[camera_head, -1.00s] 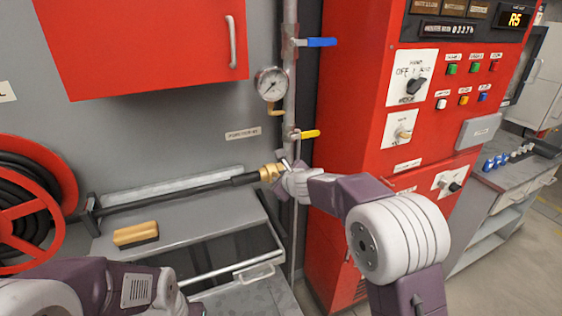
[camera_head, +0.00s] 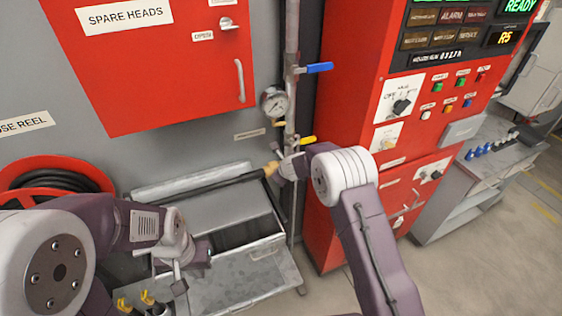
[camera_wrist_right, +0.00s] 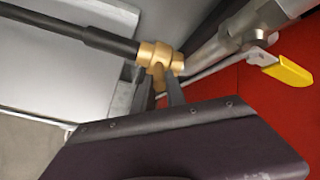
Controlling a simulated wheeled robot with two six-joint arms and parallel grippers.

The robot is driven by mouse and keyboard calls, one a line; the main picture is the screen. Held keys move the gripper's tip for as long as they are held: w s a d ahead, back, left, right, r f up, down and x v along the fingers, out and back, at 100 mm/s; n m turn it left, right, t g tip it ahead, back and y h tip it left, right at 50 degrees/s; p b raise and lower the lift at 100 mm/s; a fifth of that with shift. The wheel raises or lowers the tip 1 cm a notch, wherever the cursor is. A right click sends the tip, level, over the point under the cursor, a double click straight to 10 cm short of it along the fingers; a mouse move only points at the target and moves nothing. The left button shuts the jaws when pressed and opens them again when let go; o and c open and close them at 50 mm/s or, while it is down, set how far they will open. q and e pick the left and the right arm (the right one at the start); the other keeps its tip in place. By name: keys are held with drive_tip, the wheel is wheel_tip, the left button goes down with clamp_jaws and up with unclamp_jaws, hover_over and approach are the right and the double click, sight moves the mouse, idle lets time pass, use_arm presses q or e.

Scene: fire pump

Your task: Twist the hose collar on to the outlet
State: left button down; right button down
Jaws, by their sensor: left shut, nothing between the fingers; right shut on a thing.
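The brass hose collar (camera_head: 270,168) is at the right end of the black hose (camera_head: 222,182), beside the vertical pipe. It also shows in the right wrist view (camera_wrist_right: 154,54). My right gripper (camera_head: 281,167) is shut on the collar, with its fingers around a brass lug below it in the wrist view (camera_wrist_right: 160,88). A grey pipe end, apparently the outlet (camera_wrist_right: 190,60), lies just right of the collar; I cannot tell whether they are joined. My left gripper (camera_head: 180,280) is shut and empty, low over the left of the bench.
A yellow valve lever (camera_head: 308,140), a gauge (camera_head: 273,101) and a blue lever (camera_head: 319,68) sit on the vertical pipe. The red control cabinet (camera_head: 350,100) stands close right. A grey bench (camera_head: 240,275) lies below, a red hose reel (camera_head: 50,170) left. Yellow hooks (camera_head: 148,297) show bottom left.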

drive_tip(key=shift+r, duration=0.1)
drive_tip(key=c, duration=1.4)
unclamp_jaws()
drive_tip(key=shift+o, duration=0.2)
drive_tip(key=shift+s+r, duration=0.15)
drive_tip(key=shift+s, duration=0.05)
drive_tip(key=v, duration=0.8)
drive_tip(key=shift+s+r+b, duration=0.15)
drive_tip(key=shift+s+b, duration=0.05)
drive_tip(key=shift+b, duration=0.15)
drive_tip(key=shift+d, duration=0.1)
